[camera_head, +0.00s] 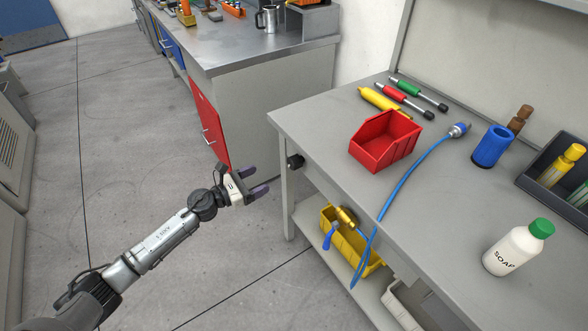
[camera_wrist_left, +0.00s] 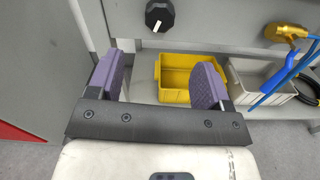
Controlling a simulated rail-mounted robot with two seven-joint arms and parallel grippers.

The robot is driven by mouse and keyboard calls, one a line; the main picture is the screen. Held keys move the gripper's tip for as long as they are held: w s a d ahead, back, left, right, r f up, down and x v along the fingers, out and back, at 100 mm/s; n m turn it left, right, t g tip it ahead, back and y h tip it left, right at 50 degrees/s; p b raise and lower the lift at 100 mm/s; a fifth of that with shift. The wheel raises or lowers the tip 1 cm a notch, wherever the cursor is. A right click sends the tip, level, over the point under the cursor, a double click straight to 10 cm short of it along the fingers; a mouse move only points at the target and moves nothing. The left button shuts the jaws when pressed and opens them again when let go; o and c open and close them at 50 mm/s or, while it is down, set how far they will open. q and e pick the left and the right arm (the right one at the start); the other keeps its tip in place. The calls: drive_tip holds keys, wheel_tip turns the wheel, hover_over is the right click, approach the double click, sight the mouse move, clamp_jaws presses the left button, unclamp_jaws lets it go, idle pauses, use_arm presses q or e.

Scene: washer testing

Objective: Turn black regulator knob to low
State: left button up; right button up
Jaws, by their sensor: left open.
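The black regulator knob (camera_head: 296,161) sits on the left side of the grey workbench, just below the top. In the left wrist view the knob (camera_wrist_left: 159,15) is round and ridged, with a white pointer mark toward its lower part. My left gripper (camera_head: 264,179) is open and empty, to the left of the knob and apart from it. In the left wrist view its purple fingertips (camera_wrist_left: 160,76) are spread wide, and the knob lies beyond them, at the top. The low marking cannot be made out. My right gripper is not in view.
The workbench top (camera_head: 330,205) holds a red bin (camera_head: 385,140), screwdrivers, a soap bottle (camera_head: 518,248) and a blue hose (camera_head: 400,180). A yellow bin (camera_head: 352,240) stands on the shelf below. A cabinet with a red door (camera_head: 208,125) stands behind. Open floor lies around my left arm.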

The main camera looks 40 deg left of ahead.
sight(290, 164)
use_arm(q)
drive_tip(key=b+x, duration=0.2)
drive_tip(key=x, duration=1.1)
drive_tip(key=shift+w+f, duration=0.1)
drive_tip(key=shift+w, duration=0.2)
drive_tip(key=shift+c, duration=0.3)
drive_tip(key=c, duration=0.9)
drive_tip(key=shift+o, duration=0.2)
